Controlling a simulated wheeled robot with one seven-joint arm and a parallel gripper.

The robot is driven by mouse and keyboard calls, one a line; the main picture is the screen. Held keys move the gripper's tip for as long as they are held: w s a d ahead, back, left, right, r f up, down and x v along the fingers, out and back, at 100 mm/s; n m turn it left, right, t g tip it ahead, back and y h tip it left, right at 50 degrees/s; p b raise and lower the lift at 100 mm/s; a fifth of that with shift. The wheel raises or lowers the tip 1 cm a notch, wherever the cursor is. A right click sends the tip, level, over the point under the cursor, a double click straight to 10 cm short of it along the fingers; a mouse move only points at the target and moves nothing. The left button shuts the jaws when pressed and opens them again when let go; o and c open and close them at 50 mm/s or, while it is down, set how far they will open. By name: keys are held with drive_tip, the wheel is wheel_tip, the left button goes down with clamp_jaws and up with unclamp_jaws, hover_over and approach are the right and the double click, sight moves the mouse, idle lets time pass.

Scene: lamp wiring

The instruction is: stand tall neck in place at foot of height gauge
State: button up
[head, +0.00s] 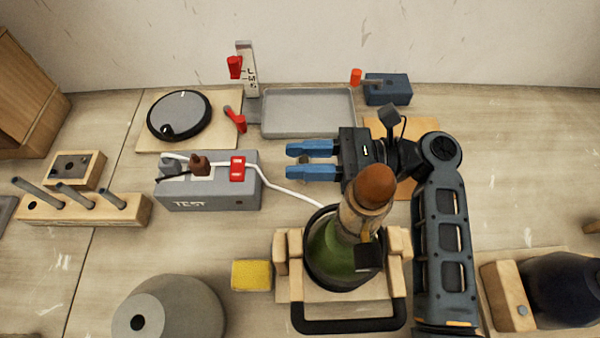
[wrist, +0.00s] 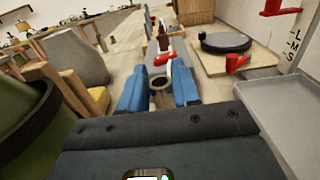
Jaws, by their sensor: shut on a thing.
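My gripper (head: 305,160) is over the bench just right of the grey test box, with its blue fingers shut on a tube. The tube, a neck (wrist: 160,98), shows its dark round open end between the fingertips in the wrist view. Its length is hidden, so I cannot tell how tall it is. The height gauge (head: 249,78) stands against the back wall, a pale upright with L, M, S marks and a red pointer (head: 234,67). The gauge is behind and left of my gripper, well apart from the neck.
A grey tray (head: 307,130) lies right of the gauge, and a red lever (head: 236,119) in front of it. The test box (head: 207,190) with white cable is left of my gripper. A wooden rack (head: 70,212) holds three rods and has an empty hole. A green bottle-like lamp (head: 335,255) is in front.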

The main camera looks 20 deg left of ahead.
drive_tip(key=shift+f, duration=2.5)
drive_tip(key=shift+f, duration=0.15)
drive_tip(key=o, duration=1)
drive_tip(key=shift+o, duration=0.2)
